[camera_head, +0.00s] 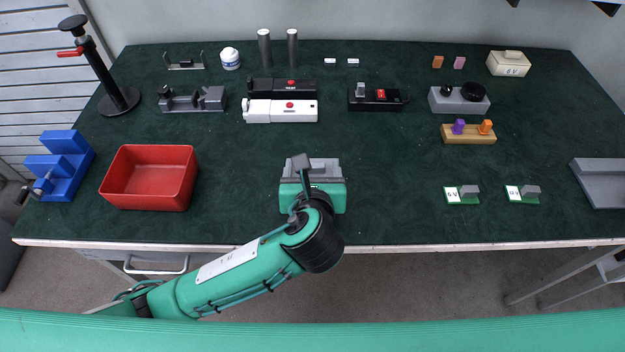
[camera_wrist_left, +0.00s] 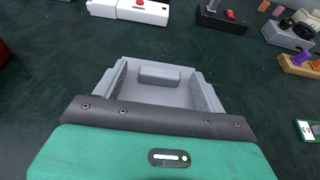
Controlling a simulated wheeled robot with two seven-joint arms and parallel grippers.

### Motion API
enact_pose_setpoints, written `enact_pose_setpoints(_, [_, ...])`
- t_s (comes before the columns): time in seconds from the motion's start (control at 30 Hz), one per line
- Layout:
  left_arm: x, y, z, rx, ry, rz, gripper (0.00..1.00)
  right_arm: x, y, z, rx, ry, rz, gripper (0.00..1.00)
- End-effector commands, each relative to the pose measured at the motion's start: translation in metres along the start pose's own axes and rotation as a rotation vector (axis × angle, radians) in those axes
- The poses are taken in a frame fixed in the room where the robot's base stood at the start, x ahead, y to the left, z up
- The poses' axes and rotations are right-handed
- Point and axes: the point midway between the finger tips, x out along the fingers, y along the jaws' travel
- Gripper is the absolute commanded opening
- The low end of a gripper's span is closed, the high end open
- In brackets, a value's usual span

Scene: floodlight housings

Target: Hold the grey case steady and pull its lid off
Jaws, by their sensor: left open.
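The grey case (camera_head: 323,164) sits near the front middle of the dark green table, partly hidden by my left gripper (camera_head: 312,174). In the left wrist view, the case (camera_wrist_left: 160,94) has a raised, rounded grey block (camera_wrist_left: 160,74) on it, which looks like the lid's grip. The seam between lid and case cannot be made out. My left gripper (camera_wrist_left: 158,84) is open above the case, with a light grey finger at its left and right sides. Whether the fingers touch it cannot be told. My right gripper is not in view.
A red tray (camera_head: 120,190) and a blue stepped block (camera_head: 62,165) stand left. White (camera_head: 280,112) and black (camera_head: 285,88) housings lie behind the case. Two small green boards (camera_head: 452,196) (camera_head: 513,194) and a grey tray (camera_head: 600,180) are right. The table is clear directly beside the case.

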Motion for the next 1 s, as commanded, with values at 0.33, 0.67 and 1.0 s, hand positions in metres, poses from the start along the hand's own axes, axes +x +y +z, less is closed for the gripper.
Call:
enact_pose_setpoints(0.33, [0.0071, -0.0001, 0.0000, 0.000, 0.000, -0.001, 0.73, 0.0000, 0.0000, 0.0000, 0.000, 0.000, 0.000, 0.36])
enact_pose_setpoints(0.67, [0.0068, 0.0000, 0.0000, 0.000, 0.000, -0.001, 0.22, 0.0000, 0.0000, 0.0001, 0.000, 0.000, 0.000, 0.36])
enact_pose_setpoints(1.0, [0.0068, 0.0000, 0.0000, 0.000, 0.000, -0.001, 0.72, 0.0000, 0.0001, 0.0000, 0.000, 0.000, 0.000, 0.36])
